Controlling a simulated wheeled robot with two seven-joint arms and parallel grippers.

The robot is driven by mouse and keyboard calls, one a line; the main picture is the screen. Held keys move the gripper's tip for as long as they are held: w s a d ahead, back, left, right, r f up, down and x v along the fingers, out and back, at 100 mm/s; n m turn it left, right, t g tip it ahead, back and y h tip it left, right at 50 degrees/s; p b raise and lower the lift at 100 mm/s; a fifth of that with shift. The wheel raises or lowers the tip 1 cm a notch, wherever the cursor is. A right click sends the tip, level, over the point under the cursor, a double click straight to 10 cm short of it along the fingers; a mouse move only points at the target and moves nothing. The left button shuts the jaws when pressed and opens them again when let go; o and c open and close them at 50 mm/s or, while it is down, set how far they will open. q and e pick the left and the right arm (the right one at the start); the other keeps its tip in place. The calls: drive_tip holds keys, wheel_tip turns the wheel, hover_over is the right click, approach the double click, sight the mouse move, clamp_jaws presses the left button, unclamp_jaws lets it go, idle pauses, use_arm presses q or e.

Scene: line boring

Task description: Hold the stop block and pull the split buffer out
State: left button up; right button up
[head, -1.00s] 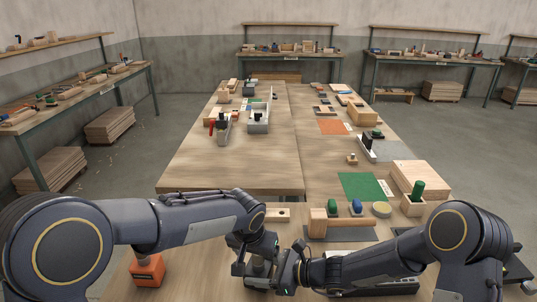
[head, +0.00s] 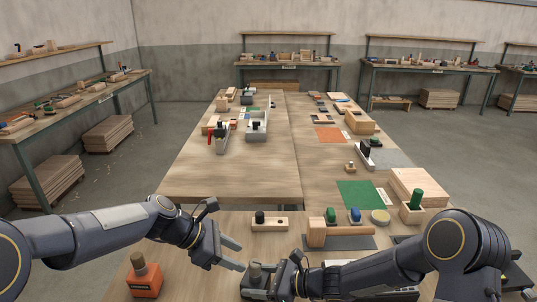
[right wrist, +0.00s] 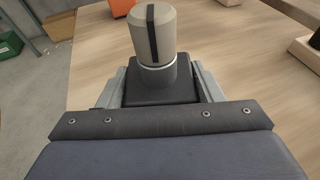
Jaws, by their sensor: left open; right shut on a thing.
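A dark block (head: 252,287), which I take for the stop block, stands at the front of the near bench. My right gripper (head: 268,284) is shut on it. In the right wrist view the jaws flank the black block (right wrist: 160,93). A pale cylinder with a dark vertical slit (right wrist: 152,33), apparently the split buffer, stands upright on a dark collar above the block. Whether it is seated in the block or raised, I cannot tell. My left gripper (head: 236,255) is open and empty, above and left of the block, apart from it.
An orange block with a knob (head: 145,281) stands at the front left. A wooden block with a black knob (head: 272,225) lies behind the grippers. A wooden mallet-like piece (head: 317,233) lies on a grey mat to the right. Bench between orange block and grippers is clear.

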sight(258, 261)
use_arm(q)
drive_tip(key=shift+x, duration=3.75)
use_arm(e)
drive_tip(key=shift+w+d, duration=0.1)
use_arm(q)
drive_tip(key=shift+c, duration=0.2)
clamp_jaws()
drive_tip(key=shift+r, duration=0.15)
drive_tip(key=shift+r, duration=0.75)
drive_tip(key=shift+r, duration=0.25)
drive_tip(key=shift+r, duration=3.35)
